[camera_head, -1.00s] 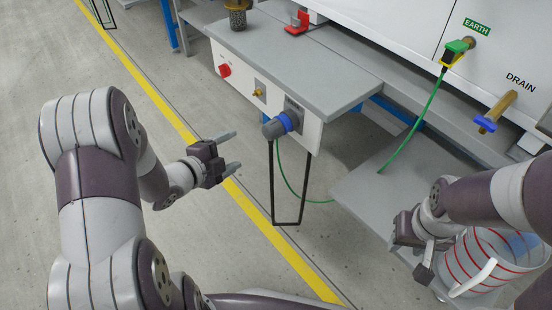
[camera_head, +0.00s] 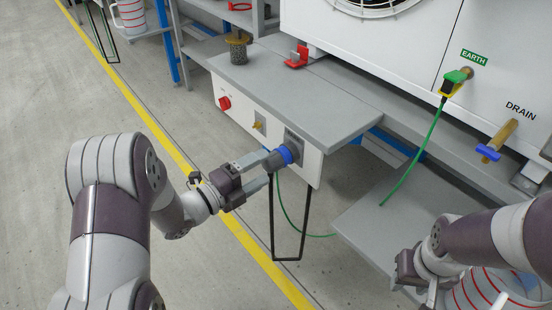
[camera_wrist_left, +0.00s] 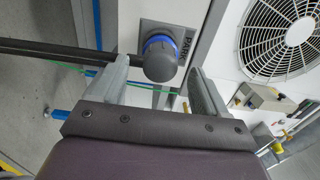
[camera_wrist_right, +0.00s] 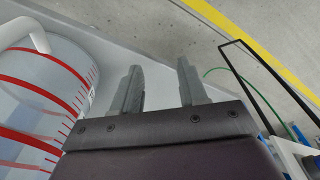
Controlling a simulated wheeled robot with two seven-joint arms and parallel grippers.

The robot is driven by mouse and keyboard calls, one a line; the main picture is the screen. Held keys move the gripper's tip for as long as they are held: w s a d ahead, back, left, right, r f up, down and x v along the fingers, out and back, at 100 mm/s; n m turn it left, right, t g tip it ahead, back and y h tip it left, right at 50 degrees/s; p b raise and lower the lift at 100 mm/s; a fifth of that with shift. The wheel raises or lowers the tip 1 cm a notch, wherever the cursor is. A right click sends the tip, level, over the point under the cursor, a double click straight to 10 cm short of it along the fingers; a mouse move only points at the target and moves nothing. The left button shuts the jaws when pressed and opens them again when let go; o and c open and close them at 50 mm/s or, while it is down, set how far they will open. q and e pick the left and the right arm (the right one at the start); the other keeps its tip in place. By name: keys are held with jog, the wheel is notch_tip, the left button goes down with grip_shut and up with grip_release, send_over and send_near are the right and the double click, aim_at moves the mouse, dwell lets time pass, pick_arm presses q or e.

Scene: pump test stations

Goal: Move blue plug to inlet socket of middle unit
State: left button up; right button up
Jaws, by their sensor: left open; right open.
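The blue plug (camera_head: 286,154), a grey body with a blue ring, sits in a socket on the front panel of the grey-topped bench. In the left wrist view the plug (camera_wrist_left: 160,60) is end-on, beside a partly hidden label that seems to read PARK. My left gripper (camera_head: 258,170) is open, its fingers (camera_wrist_left: 159,80) on either side of the plug's grey end without visibly closing on it. My right gripper (camera_wrist_right: 158,78) is open and empty, above and beside the jug at lower right. I cannot make out an inlet socket or tell which unit is the middle one.
A green cable with a green-yellow plug (camera_head: 456,80) hangs from the EARTH point. A DRAIN tap (camera_head: 497,142) with blue handle is at right. A red-striped jug (camera_wrist_right: 35,100) stands close to my right gripper. A black wire leg (camera_head: 273,225) hangs below the panel.

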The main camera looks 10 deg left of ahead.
aim_at(265, 167)
pick_arm(q)
jog(key=x, duration=0.3)
jog(key=shift+w+d+f+b, duration=0.1)
jog(key=shift+w+d+b, duration=0.15)
jog(key=shift+b, duration=0.15)
jog(key=shift+w+d, duration=0.45)
jog(key=shift+w, duration=0.15)
jog(key=shift+b, duration=0.35)
grip_shut()
jog(key=shift+p+v, duration=0.35)
jog(key=shift+v, duration=2.65)
